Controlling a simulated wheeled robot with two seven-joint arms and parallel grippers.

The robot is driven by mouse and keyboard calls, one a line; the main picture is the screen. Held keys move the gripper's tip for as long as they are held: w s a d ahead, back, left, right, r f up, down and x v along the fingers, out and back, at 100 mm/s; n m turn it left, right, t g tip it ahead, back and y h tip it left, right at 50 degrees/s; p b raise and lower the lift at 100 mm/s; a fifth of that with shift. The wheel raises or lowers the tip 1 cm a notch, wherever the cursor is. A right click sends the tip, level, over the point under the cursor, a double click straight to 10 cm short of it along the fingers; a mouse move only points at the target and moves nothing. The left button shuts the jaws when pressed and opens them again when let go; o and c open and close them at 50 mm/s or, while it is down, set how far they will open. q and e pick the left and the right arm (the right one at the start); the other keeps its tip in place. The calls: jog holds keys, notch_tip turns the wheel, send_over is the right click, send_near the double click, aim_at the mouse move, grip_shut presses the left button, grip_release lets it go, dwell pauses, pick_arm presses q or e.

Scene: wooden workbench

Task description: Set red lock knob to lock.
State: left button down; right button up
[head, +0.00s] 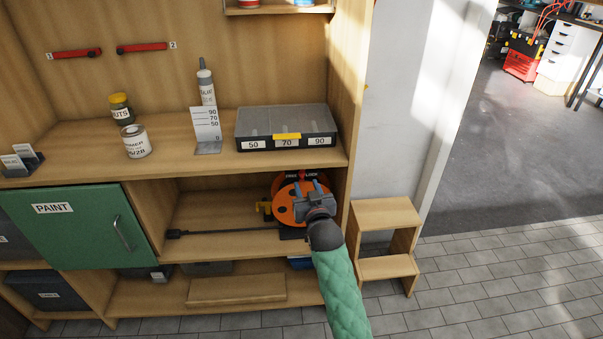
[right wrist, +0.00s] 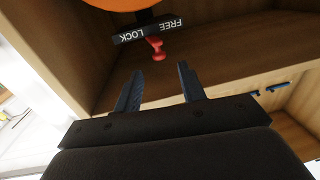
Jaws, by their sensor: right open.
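An orange reel (head: 288,212) with a black plate (head: 302,175) marked FREE and LOCK stands in the open middle compartment of the workbench. In the right wrist view the plate (right wrist: 133,34) appears upside down, and the red lock knob (right wrist: 156,46) sits at its edge, near the middle between the two words. I cannot tell which word the knob is set to. My right gripper (right wrist: 160,69) is open and empty, its fingers apart with the knob just beyond the gap between their tips. In the head view the right gripper (head: 313,194) covers part of the reel. My left gripper is not in view.
The compartment has a shelf above, holding a grey case (head: 287,143), and a wooden side wall on the right. A black cable (head: 225,233) lies left of the reel. A green PAINT door (head: 75,235) is at left. A wooden step stool (head: 386,214) stands right of the bench.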

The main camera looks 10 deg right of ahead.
aim_at(302, 175)
jog(key=shift+w+r, duration=0.1)
jog(key=shift+w, duration=0.25)
jog(key=w, duration=0.2)
jog(key=w+p, duration=0.1)
jog(key=w, duration=0.2)
jog(key=shift+w+a, duration=0.3)
jog(key=shift+a, duration=0.05)
jog(key=shift+w, duration=0.65)
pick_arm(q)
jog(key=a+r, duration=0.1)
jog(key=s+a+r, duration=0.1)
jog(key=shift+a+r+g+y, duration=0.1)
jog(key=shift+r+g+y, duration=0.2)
pick_arm(e)
jog(key=shift+a, duration=0.1)
jog(key=shift+c, duration=0.3)
